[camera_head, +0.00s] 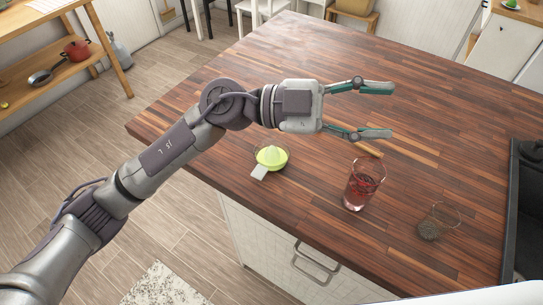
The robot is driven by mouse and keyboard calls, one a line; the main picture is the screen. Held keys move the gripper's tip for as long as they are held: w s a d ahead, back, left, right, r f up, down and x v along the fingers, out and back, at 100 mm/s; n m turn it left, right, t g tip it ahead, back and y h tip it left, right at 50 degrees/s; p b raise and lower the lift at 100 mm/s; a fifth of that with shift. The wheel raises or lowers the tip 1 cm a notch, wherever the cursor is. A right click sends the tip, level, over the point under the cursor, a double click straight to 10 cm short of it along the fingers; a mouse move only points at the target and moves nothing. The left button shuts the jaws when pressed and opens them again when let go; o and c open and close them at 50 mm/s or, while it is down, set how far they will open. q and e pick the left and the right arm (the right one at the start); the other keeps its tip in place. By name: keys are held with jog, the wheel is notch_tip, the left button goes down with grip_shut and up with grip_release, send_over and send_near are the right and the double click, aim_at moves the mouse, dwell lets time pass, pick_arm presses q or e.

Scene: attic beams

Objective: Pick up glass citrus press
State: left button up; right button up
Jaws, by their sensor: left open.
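A round, glassy dish with a yellow-green raised middle (271,157), which looks like the citrus press, stands near the left front edge of the wooden counter (440,115). My left gripper (389,110) is open and empty above the counter, with its fingers pointing right. It is to the right of and beyond the press in the picture, apart from it. My left wrist passes above the press in the picture but leaves it in view. My right gripper is not in view.
A tall glass with red content (360,185) and a clear glass lying or tilted with dark content (430,229) stand to the right. A dark appliance or basin (525,210) bounds the right side. The far counter is clear.

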pick_arm(q)
notch_tip(320, 180, down, 6)
jog(key=m+y, duration=0.1)
jog(key=y, duration=0.5)
jog(key=n+t+y, duration=0.4)
jog(key=n+y, duration=0.1)
jog(key=y, duration=0.7)
send_near(259, 170)
jog(key=f+p, duration=0.2)
jog(key=f, duration=0.1)
jog(key=shift+s+d, duration=0.25)
notch_tip(259, 170, down, 5)
jog(key=shift+s+r+p, duration=0.1)
jog(key=shift+s+p, duration=0.1)
jog(key=shift+p, duration=1.05)
jog(key=shift+d+f, duration=0.1)
jog(key=shift+f, duration=0.15)
grip_shut()
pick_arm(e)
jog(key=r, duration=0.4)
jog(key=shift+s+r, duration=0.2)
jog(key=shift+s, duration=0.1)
